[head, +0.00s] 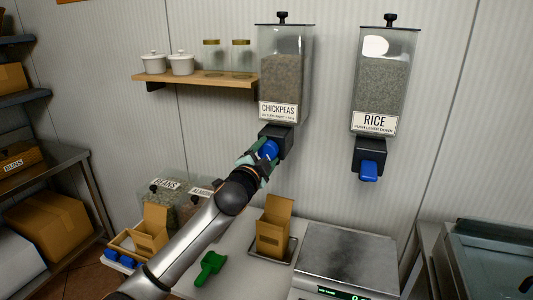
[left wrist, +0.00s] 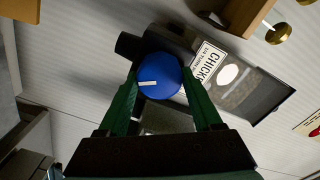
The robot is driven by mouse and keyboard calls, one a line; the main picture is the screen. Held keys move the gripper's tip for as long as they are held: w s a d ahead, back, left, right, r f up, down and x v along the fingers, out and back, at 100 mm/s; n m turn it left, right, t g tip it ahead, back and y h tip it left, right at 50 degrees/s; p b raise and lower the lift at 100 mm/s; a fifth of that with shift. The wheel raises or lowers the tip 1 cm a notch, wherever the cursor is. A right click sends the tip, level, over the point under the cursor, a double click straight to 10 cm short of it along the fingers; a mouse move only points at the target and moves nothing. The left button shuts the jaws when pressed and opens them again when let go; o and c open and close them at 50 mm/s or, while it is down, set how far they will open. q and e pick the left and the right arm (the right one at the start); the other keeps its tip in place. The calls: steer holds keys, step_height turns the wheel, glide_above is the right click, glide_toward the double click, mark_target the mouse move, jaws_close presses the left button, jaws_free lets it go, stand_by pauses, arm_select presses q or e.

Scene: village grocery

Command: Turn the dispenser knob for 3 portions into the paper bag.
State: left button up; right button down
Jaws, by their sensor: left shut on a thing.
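The chickpeas dispenser (head: 282,75) hangs on the wall, its clear hopper well filled. Its blue knob (head: 266,151) is on the black outlet at the bottom. My left gripper (head: 258,156) is shut on this knob, with one green finger on each side. In the left wrist view the blue knob (left wrist: 160,76) sits between the fingers, its white mark pointing left. An open brown paper bag (head: 273,229) stands upright on a small tray below the outlet. The inside of the bag is hidden. My right gripper is not in view.
A rice dispenser (head: 380,85) with a blue lever hangs at the right. A scale (head: 347,262) stands right of the bag. A green scoop (head: 211,267) lies on the counter. A shelf (head: 200,79) holds pots and jars. Bins and another paper bag (head: 151,232) stand at the left.

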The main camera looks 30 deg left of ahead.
arm_select(q)
steer(key=m, duration=0.5)
steer(key=shift+f+m, duration=0.1)
steer(key=shift+m, duration=0.3)
stand_by(0.4)
steer(key=o, duration=1.4)
steer(key=shift+s, duration=0.1)
steer(key=b+v, duration=0.2)
steer(key=v, duration=1)
steer(key=shift+s+d+b, duration=0.15)
steer(key=shift+b, duration=0.15)
steer(key=shift+c, duration=0.2)
